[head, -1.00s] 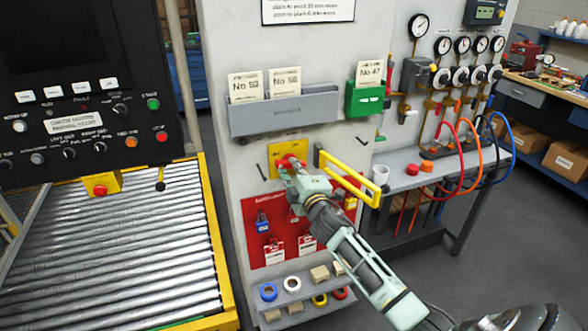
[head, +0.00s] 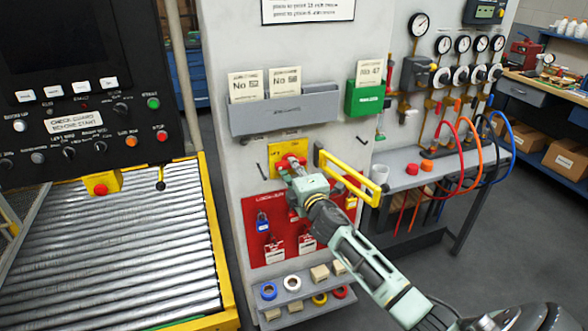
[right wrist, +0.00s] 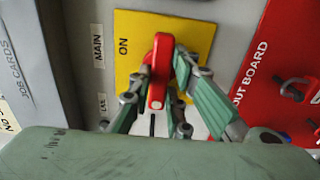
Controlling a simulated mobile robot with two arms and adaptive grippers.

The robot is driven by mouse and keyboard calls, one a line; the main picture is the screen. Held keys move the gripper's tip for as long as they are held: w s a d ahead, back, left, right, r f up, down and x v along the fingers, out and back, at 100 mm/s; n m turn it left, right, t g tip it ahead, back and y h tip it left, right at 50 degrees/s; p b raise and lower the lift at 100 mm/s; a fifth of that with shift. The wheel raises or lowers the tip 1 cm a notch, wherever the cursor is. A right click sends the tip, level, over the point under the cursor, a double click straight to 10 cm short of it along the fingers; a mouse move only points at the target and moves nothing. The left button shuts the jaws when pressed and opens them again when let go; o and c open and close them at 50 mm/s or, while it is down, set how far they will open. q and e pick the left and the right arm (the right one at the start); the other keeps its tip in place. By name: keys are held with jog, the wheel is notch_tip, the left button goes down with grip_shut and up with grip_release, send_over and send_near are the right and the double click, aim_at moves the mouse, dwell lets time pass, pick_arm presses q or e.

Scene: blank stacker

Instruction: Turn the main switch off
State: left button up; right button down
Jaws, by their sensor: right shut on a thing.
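The main switch is a red handle (right wrist: 160,62) on a yellow plate (right wrist: 190,38) marked ON, with a MAIN label beside it in the right wrist view. In the head view the yellow plate (head: 283,147) is on the grey panel below the card rack. My right gripper (right wrist: 157,92) is shut on the red handle, with a finger on each side of it. It also shows against the plate in the head view (head: 291,164). Part of the plate and the handle's lower end are hidden by the gripper. My left gripper is not in view.
A yellow bar (head: 350,176) sticks out just right of the switch. A red lockout board (head: 258,245) with padlocks and tags hangs below. A grey card rack (head: 285,115) is above. The roller conveyor (head: 115,250) and control console (head: 85,100) stand left.

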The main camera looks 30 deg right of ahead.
jog(key=c, duration=1.6)
grip_release()
jog(key=shift+c, duration=0.2)
jog(key=v, duration=1.2)
jog(key=shift+f, duration=0.1)
